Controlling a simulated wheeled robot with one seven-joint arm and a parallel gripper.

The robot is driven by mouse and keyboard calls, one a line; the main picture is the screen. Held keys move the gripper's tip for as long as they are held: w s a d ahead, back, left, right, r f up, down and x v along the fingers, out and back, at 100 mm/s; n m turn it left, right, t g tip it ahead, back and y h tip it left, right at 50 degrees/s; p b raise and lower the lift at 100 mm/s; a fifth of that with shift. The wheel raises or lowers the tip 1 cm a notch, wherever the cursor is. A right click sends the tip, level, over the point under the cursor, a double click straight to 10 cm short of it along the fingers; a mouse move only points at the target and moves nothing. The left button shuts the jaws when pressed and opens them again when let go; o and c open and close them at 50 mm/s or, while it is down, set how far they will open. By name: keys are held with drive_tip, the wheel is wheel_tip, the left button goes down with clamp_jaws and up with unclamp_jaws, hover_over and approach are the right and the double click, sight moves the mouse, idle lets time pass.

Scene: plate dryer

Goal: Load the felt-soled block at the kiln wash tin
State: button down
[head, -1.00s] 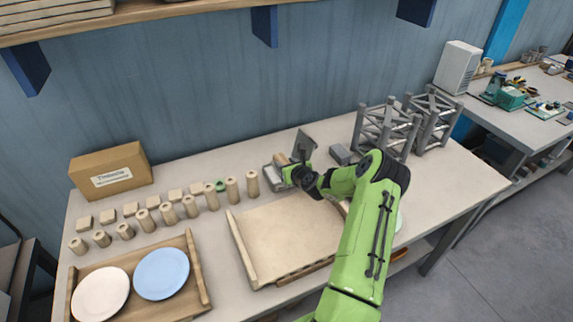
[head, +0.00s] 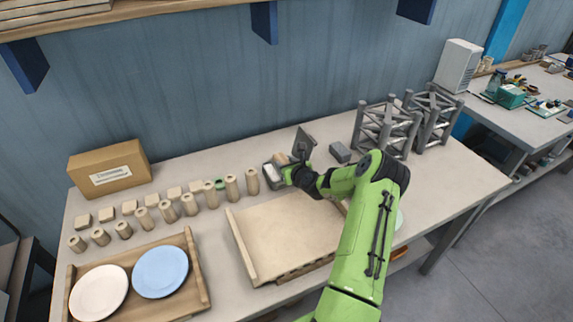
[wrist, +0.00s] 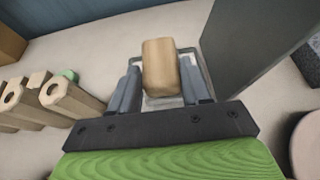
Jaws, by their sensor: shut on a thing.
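The felt-soled block (wrist: 160,66), a pale wooden block, sits between the two fingers of my gripper (wrist: 160,88), which is shut on it. In the head view the block (head: 281,159) is partly hidden by my gripper (head: 285,172). The kiln wash tin (head: 267,177) is a shallow grey metal tin with whitish contents. It lies right under the block; its rim (wrist: 203,72) shows around the block in the wrist view. The block's underside is hidden, so I cannot tell whether it touches the wash.
A wooden board with side rails (head: 290,235) lies in front of my gripper. Several wooden posts (head: 232,188) stand to the left. A grey upright plate (wrist: 245,45) rises beside my gripper. Grey lattice stands (head: 385,128) stand at right.

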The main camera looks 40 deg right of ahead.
drive_tip(key=shift+f, duration=0.5)
idle(0.8)
drive_tip(key=shift+r, duration=0.1)
wheel_tip(320, 180, up, 7)
drive_tip(key=p, duration=0.6)
idle(0.5)
